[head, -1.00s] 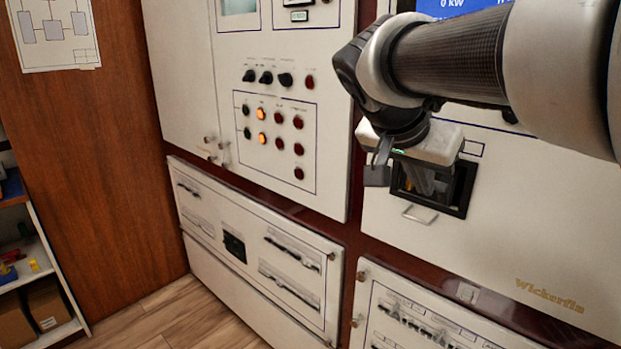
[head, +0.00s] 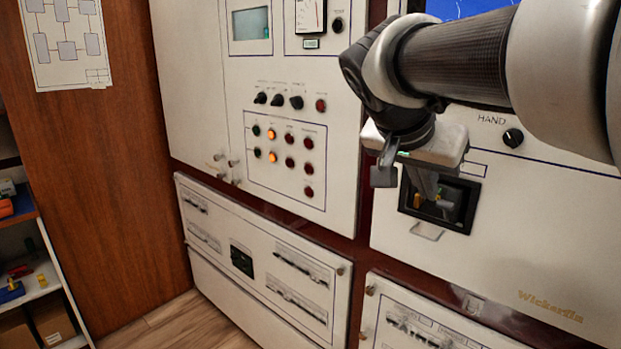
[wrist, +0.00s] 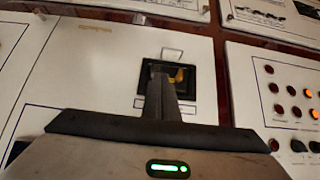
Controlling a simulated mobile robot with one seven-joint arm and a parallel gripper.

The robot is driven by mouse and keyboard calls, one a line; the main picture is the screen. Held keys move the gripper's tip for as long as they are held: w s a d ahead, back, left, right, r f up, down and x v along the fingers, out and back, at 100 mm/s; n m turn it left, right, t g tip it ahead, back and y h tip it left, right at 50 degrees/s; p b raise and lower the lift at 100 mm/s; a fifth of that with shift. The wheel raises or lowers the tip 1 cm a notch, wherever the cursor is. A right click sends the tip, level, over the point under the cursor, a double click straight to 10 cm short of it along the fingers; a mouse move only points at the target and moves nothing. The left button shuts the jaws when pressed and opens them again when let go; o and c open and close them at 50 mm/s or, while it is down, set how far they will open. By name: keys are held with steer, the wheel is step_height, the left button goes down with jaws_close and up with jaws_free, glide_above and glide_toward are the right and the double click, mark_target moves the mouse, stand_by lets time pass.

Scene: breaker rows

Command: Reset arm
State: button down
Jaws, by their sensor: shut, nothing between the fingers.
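My gripper (head: 425,188) hangs in front of the right-hand white cabinet panel (head: 478,250), its fingers pointing down and shut with nothing between them. In the head view it overlaps a black-framed recess (head: 465,204) with a small handle below it. In the wrist view, the shut fingers (wrist: 162,98) stand before the same recess (wrist: 190,96). A yellow-orange part (wrist: 178,74) shows inside the recess behind them. I cannot tell whether the fingertips are inside the recess or just in front of it.
A control panel (head: 285,160) with lit orange lamps, red lamps and black knobs is left of my arm. Lower breaker panels (head: 262,262) run beneath. A black HAND knob (head: 513,138) sits right of my gripper. A shelf (head: 35,270) with small items stands far left. Wooden floor shows below.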

steer(key=shift+s, duration=0.1)
stand_by(0.4)
steer(key=s+a+f+n+y, duration=0.3)
steer(key=s+a+f+n, duration=0.1)
steer(key=s+f, duration=0.35)
steer(key=s+a+f+n+y, duration=0.35)
steer(key=s+f, duration=0.25)
steer(key=s, duration=0.2)
step_height(320, 180, up, 17)
steer(key=n+p, duration=0.1)
steer(key=p, duration=1.7)
steer(key=shift+s, duration=0.15)
steer(key=shift+f+n+h, duration=0.1)
steer(key=shift+n+h, duration=0.15)
